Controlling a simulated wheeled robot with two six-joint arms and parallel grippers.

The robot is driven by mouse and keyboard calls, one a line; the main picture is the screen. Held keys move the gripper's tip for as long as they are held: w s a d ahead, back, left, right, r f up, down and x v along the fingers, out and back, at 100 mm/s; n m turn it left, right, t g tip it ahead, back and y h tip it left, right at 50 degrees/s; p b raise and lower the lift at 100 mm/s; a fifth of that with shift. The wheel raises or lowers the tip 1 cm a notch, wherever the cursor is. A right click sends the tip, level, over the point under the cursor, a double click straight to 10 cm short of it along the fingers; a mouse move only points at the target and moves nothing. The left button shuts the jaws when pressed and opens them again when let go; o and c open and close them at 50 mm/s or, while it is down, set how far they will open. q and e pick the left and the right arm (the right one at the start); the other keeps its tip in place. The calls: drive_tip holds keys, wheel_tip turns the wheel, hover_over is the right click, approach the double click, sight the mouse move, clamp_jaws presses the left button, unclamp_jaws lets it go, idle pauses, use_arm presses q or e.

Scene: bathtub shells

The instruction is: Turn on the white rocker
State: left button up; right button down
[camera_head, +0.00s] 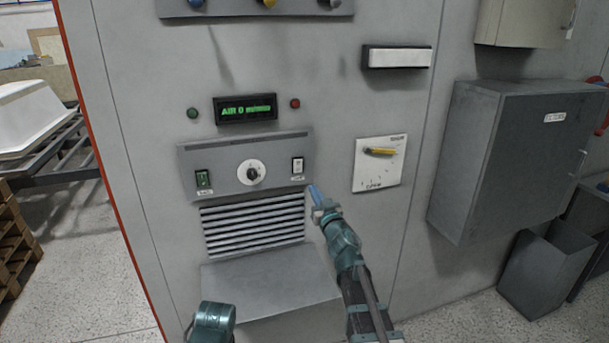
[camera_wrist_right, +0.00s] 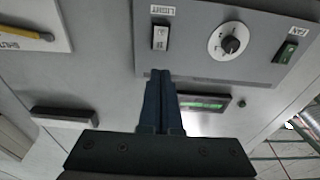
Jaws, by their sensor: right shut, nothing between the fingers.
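The white rocker (camera_head: 297,166) sits at the right end of a grey control panel (camera_head: 228,181). It also shows in the right wrist view (camera_wrist_right: 160,38), upside down, beside a label reading LIGHT. My right gripper (camera_head: 314,191) is shut and empty, its blue fingertips below and slightly right of the rocker in the head view. In the right wrist view the closed fingertips (camera_wrist_right: 160,74) are near the rocker, with a visible gap in the picture. Only a teal part of my left arm shows at the bottom of the head view; its fingers are not visible.
The panel also has a round white knob (camera_head: 251,173) and a green rocker (camera_head: 203,180) labelled FAN. A green display (camera_head: 246,108) is above. A white plate with a yellow lever (camera_head: 380,151) is to the right. A louvred vent (camera_head: 253,224) and grey box (camera_head: 270,279) are below.

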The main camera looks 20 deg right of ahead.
sight(298, 162)
drive_tip(key=w, duration=0.4)
drive_tip(key=w+r+p, duration=0.1)
drive_tip(key=w, duration=0.4)
drive_tip(key=w+r+p, duration=0.1)
drive_tip(key=w, duration=0.3)
drive_tip(key=shift+w+a, duration=0.2)
drive_tip(key=shift+w, duration=0.05)
